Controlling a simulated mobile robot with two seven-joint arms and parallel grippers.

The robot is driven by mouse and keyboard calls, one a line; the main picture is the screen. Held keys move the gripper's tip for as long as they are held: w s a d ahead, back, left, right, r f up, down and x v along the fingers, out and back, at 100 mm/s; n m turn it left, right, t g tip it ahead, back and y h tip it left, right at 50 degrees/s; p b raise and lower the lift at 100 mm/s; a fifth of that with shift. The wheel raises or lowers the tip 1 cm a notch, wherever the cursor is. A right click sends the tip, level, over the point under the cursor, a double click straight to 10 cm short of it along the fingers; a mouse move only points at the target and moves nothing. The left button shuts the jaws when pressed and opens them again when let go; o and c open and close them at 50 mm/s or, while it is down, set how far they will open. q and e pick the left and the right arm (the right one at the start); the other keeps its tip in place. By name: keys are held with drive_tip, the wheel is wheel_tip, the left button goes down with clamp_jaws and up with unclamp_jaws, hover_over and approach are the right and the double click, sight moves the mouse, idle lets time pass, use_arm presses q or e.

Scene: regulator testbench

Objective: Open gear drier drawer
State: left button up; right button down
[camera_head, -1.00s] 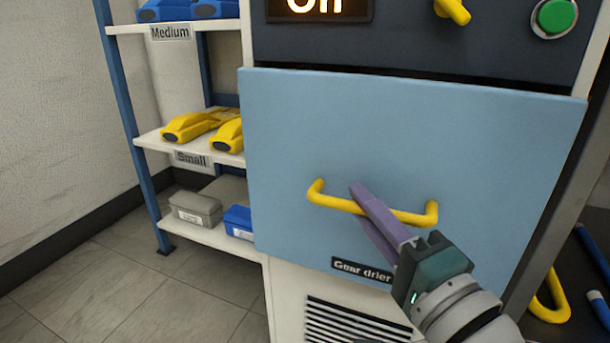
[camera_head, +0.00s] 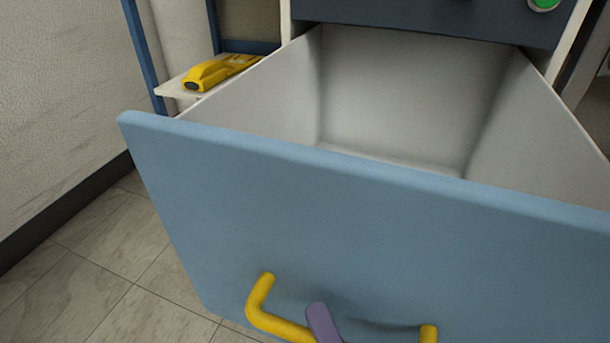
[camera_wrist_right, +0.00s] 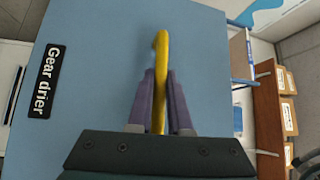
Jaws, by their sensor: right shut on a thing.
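The gear drier drawer (camera_head: 370,225) has a light blue front and stands pulled far out in the head view. Its pale inside (camera_head: 400,100) shows and looks empty. The yellow handle (camera_head: 262,305) is near the bottom of the front, partly cut off by the picture edge. My right gripper (camera_head: 323,322) is at the handle, with only a purple finger showing in the head view. In the right wrist view my right gripper (camera_wrist_right: 160,100) has its purple fingers on both sides of the yellow handle (camera_wrist_right: 161,75), shut on it. The "Gear drier" label (camera_wrist_right: 43,80) shows there. My left gripper is not in view.
A shelf rack with a yellow tool (camera_head: 218,72) stands to the left of the drier. A green button (camera_head: 545,4) is at the top right. Tiled floor (camera_head: 110,270) is clear at the left. Brown shelves with boxes (camera_wrist_right: 285,95) show in the right wrist view.

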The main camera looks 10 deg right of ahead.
drive_tip(key=shift+s+a, duration=0.45)
drive_tip(key=shift+s, duration=0.15)
drive_tip(key=c, duration=0.8)
unclamp_jaws()
drive_tip(key=shift+c, duration=0.2)
drive_tip(key=v, duration=1)
